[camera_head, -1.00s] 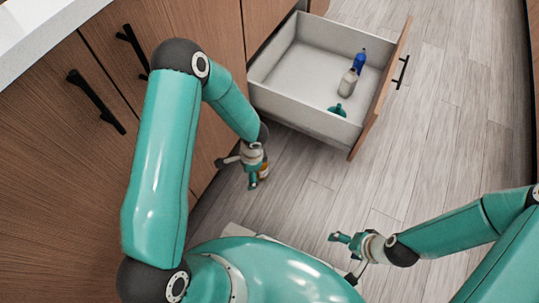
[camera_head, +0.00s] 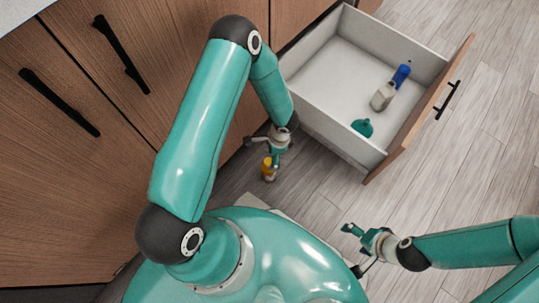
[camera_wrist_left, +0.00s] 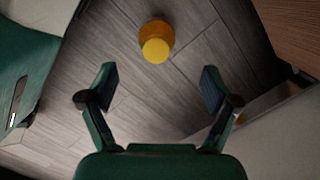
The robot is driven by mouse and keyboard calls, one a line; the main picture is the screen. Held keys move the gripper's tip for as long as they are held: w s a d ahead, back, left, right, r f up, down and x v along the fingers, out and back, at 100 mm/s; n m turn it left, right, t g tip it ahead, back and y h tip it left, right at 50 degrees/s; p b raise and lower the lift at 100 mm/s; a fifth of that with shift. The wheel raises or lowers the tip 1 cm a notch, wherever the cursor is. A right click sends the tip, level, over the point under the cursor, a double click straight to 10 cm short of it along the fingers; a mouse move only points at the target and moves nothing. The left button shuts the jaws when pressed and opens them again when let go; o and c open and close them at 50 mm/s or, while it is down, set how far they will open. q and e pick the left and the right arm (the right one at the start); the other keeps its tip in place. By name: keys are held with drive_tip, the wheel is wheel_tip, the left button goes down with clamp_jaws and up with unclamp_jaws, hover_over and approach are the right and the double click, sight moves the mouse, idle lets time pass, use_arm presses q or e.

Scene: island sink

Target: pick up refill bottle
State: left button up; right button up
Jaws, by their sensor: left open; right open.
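A small yellow-orange bottle (camera_head: 267,166) stands on the floor in front of my base, beside the open drawer. In the left wrist view the bottle (camera_wrist_left: 156,42) stands beyond the gap between the fingers, touching neither. My left gripper (camera_head: 264,151) is open and empty, pointing down near the bottle; its fingers also show in the left wrist view (camera_wrist_left: 158,80). My right gripper (camera_head: 353,250) is open and empty above the floor at lower right. A blue bottle (camera_head: 402,74), a beige bottle (camera_head: 382,97) and a teal bottle (camera_head: 362,128) are in the drawer. I cannot tell which one is the refill bottle.
The open white drawer (camera_head: 335,72) has a wooden front (camera_head: 420,110) with a black handle (camera_head: 447,100) and stands out to the right of my left gripper. Wooden cabinets (camera_head: 70,170) with black handles line the left. The floor (camera_head: 480,180) on the right is clear.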

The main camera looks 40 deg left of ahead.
use_arm(q)
drive_tip(key=f, duration=0.3)
drive_tip(key=f+b, duration=0.1)
drive_tip(key=shift+s+a+f, duration=0.2)
drive_tip(key=shift+s+a, duration=0.05)
drive_tip(key=f+b, duration=0.2)
drive_tip(key=f, duration=0.1)
drive_tip(key=s+f+b, duration=0.1)
drive_tip(key=f, duration=0.1)
drive_tip(key=shift+a, duration=0.25)
drive_tip(key=shift+c, duration=0.2)
clamp_jaws()
